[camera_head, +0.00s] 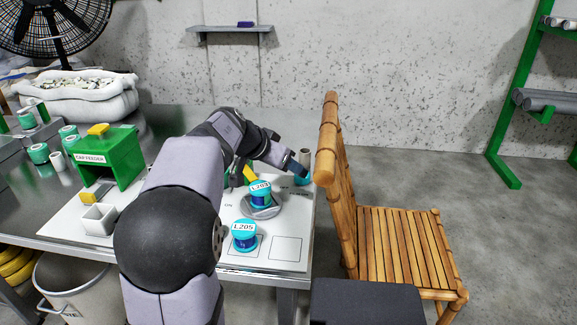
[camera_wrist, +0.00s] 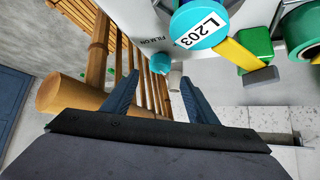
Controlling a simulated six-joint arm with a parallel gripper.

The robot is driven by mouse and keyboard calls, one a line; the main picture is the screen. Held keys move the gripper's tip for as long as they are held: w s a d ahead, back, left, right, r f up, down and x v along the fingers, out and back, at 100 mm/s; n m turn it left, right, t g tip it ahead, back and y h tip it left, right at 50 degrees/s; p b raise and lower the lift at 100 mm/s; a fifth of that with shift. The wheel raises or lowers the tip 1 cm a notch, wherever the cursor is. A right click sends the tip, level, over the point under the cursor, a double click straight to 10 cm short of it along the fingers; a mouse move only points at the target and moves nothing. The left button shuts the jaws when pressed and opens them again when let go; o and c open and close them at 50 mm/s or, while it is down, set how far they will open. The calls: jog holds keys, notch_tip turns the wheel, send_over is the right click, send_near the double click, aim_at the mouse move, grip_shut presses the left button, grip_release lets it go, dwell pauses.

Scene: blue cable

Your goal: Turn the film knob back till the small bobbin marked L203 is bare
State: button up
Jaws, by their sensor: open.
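The small bobbin marked L203 (camera_head: 260,197) has teal ends and a dark blue band around its middle. It stands on a grey round base on the white board. Its labelled top is large in the wrist view (camera_wrist: 203,24), above and right of my fingers. My gripper (camera_head: 301,168) is at the board's right edge, to the right of L203. In the wrist view my gripper (camera_wrist: 159,80) is open, with nothing between the fingers. A small teal round piece (camera_wrist: 160,63) shows just beyond the fingertips, near printed words. I cannot tell whether it is the film knob.
A second teal bobbin marked L205 (camera_head: 245,236) stands in front of L203. A bamboo chair (camera_head: 333,170) stands close to the right of my gripper. A yellow arm (camera_wrist: 236,54) and green block (camera_wrist: 256,50) are beside L203. A green feeder (camera_head: 105,158) is at left.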

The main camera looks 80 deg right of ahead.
jog(key=shift+r, duration=0.15)
jog(key=d+m+y+p, duration=0.1)
jog(key=p, duration=0.7)
jog(key=d+r+m+y+p, duration=0.1)
jog(key=m+y+p, duration=0.1)
jog(key=p, duration=0.7)
jog(key=d+r+m+t+y+p, duration=0.1)
jog(key=m+y+p, duration=0.1)
jog(key=p, duration=0.6)
jog(key=shift+s+d+p, duration=0.2)
jog(key=shift+d+p, duration=0.15)
jog(key=shift+d, duration=0.05)
jog(key=shift+f, duration=0.1)
jog(key=shift+p+x, duration=0.65)
jog(key=shift+x, duration=3)
